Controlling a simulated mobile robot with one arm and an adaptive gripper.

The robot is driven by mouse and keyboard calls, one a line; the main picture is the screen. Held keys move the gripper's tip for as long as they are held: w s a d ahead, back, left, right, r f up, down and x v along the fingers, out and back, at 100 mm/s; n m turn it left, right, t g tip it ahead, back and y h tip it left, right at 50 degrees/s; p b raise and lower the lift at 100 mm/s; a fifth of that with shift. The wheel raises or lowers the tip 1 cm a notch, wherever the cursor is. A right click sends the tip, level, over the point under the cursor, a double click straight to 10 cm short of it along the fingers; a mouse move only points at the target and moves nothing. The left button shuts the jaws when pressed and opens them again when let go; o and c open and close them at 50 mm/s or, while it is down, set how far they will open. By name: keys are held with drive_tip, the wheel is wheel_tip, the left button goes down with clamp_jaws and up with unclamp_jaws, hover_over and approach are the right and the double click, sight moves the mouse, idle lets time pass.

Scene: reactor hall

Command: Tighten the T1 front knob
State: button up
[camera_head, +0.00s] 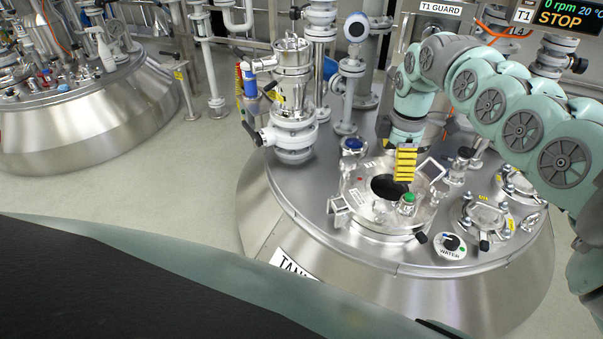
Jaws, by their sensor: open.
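The steel tank top marked T1 (330,215) fills the middle and right of the view. On it is a round manway hatch (365,208) with a dark round opening or glass in its middle. A small knob with a green top (408,199) stands upright at the hatch's front right; I cannot tell for sure whether this is the front knob. My gripper (404,176) points down with yellow fingers above the hatch, behind and a little above the green-topped knob in the picture. It is open, and nothing shows between its fingers. The fingers hide part of the hatch.
A white WATER dial (449,245) sits on the tank's front edge. Smaller clamped ports (487,217) are to the right. A tall steel fitting with a white valve (292,125) stands left of the hatch. Another tank (80,130) is at far left, with free floor between.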

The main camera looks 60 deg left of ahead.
sight(382, 205)
drive_tip(key=f+b, duration=0.1)
drive_tip(key=f, duration=0.3)
drive_tip(key=f+b, duration=0.1)
drive_tip(key=f, duration=0.3)
drive_tip(key=f+b, duration=0.2)
drive_tip(key=f, duration=0.3)
drive_tip(key=shift+s+a+f, duration=0.1)
drive_tip(key=shift+s+a, duration=0.1)
drive_tip(key=shift+s, duration=0.1)
drive_tip(key=shift+f, duration=0.6)
drive_tip(key=shift+o, duration=0.2)
drive_tip(key=shift+w, duration=0.1)
drive_tip(key=shift+d, duration=0.1)
drive_tip(key=c, duration=1.2)
